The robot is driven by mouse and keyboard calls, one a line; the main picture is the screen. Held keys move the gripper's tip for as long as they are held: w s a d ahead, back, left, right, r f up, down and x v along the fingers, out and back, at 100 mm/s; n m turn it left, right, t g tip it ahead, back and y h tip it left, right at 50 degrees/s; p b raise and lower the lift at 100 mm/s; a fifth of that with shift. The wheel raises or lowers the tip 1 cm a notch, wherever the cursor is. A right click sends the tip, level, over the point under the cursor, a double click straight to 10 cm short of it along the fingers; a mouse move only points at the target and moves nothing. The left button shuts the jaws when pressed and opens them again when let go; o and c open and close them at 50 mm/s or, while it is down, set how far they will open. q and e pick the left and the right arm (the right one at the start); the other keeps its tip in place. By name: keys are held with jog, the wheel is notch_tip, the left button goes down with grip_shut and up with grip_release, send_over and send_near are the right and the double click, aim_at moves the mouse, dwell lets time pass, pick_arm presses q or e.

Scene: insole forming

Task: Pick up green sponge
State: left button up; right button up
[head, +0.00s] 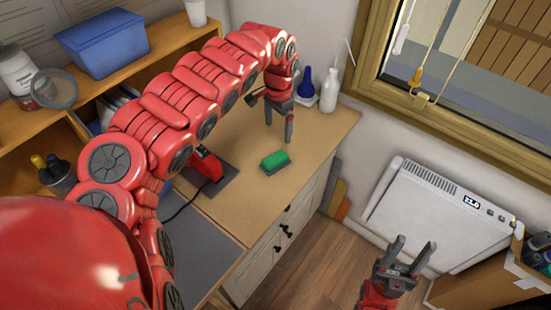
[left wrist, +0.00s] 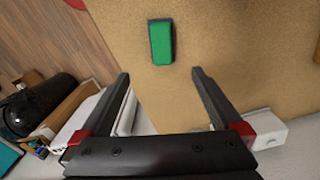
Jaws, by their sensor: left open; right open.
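The green sponge (head: 275,160) lies on the wooden worktop, near its front edge, with a dark layer along one side. In the left wrist view the sponge (left wrist: 161,42) lies beyond the fingertips, roughly in line with the gap between them. My left gripper (head: 278,138) is above the worktop, just behind the sponge in the head view, and points down. Its fingers (left wrist: 160,75) are apart with nothing between them. My right gripper (head: 410,250) is open and empty, away from the worktop at the lower right, in front of the white heater.
A red tool (head: 207,165) stands on the worktop left of the sponge. A white bottle (head: 329,90) and a blue-topped bottle (head: 305,85) stand at the back corner. A blue bin (head: 103,45) sits on the shelf. The white heater (head: 440,210) stands by the wall. The worktop around the sponge is clear.

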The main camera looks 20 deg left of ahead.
pick_arm(q)
jog(key=b, duration=0.2)
send_near(277, 156)
jog(key=f, duration=0.5)
jog(key=shift+s+d, duration=0.15)
jog(key=shift+d, duration=0.1)
jog(key=shift+f, duration=0.2)
jog(key=shift+a+f+p, duration=0.1)
jog(key=shift+f+p, duration=0.25)
notch_tip(277, 156, down, 3)
jog(key=shift+r+p, duration=0.1)
jog(key=shift+p, duration=0.75)
jog(key=shift+a+f, duration=0.15)
jog(key=shift+f, duration=0.65)
jog(key=shift+c, duration=0.3)
jog(key=c, duration=1.5)
jog(key=shift+o, duration=0.2)
jog(key=shift+r, duration=0.15)
